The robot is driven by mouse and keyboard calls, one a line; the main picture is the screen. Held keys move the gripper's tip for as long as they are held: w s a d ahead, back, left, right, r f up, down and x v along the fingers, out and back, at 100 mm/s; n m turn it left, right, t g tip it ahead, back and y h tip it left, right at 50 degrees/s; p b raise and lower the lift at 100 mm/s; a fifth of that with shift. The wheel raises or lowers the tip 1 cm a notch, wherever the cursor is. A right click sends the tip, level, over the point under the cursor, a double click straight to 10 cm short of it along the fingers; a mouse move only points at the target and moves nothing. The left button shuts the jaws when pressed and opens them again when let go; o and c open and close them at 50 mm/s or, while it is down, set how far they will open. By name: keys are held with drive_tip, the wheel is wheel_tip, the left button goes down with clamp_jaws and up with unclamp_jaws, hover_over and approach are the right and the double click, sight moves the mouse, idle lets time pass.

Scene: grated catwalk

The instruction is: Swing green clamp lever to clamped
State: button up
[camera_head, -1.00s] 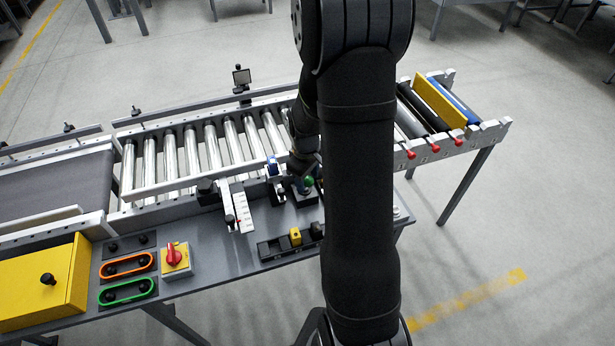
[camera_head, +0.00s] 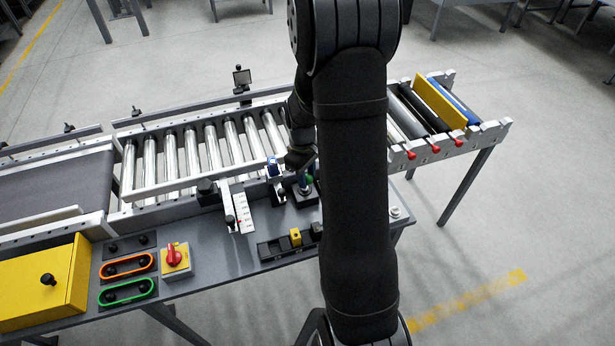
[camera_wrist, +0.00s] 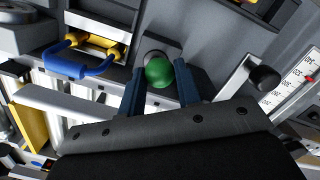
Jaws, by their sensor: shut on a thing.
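The green clamp lever's round knob (camera_wrist: 159,72) sits between the two dark blue fingers of my gripper (camera_wrist: 159,82) in the wrist view. My gripper is shut on the knob. In the head view the green knob (camera_head: 309,181) shows just below my gripper, above a dark mount on the grey bench beside the rollers. The lever's arm and pivot are mostly hidden by the knob, the fingers and my arm, so I cannot tell its angle.
A white scale (camera_head: 242,211) with a black knob stands left of the lever. A blue handle (camera_wrist: 80,67) lies close by in the wrist view. A black block with a yellow piece (camera_head: 295,237) sits in front. A red rotary switch (camera_head: 174,255) is farther left.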

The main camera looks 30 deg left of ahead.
drive_tip(key=shift+w+a+g+h, duration=1)
drive_tip(key=shift+g+h, duration=0.1)
drive_tip(key=shift+w+a+f+g+h, duration=0.2)
drive_tip(key=shift+w+a+g+h, duration=0.85)
drive_tip(key=shift+g+h, duration=0.45)
drive_tip(key=o, duration=1)
drive_tip(key=shift+c, duration=0.2)
drive_tip(key=v, duration=1.2)
drive_tip(key=shift+c, duration=0.4)
